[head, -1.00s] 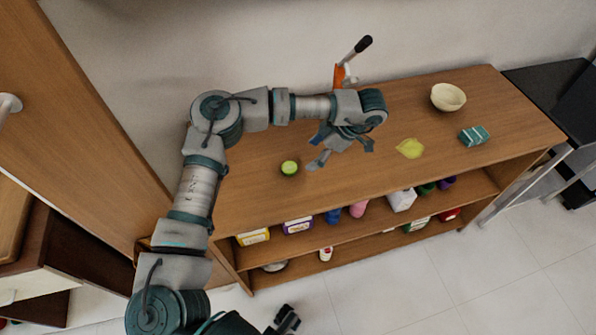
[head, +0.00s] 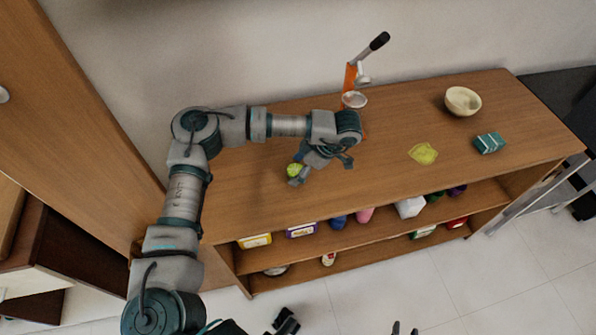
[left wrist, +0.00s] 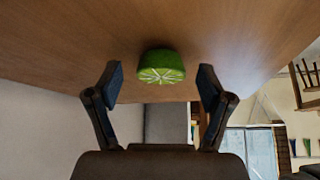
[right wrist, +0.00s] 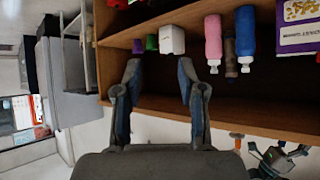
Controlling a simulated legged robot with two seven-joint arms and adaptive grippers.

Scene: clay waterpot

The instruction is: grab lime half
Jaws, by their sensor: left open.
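The lime half (head: 294,170) lies on the brown wooden shelf top, toward its left part. In the left wrist view the lime half (left wrist: 161,66) shows its pale cut face toward me, between and slightly beyond the fingertips. My left gripper (left wrist: 160,80) is open, with a finger on each side of the lime and visible gaps between. In the head view my left gripper (head: 302,167) reaches down to the lime and partly covers it. My right gripper (right wrist: 159,67) is open and empty, in front of the lower shelves.
A yellow-green leaf-shaped item (head: 423,154), a cream bowl (head: 463,101) and a teal packet (head: 489,143) are to the right. Bottles and boxes fill the shelf below. The front middle of the top is clear.

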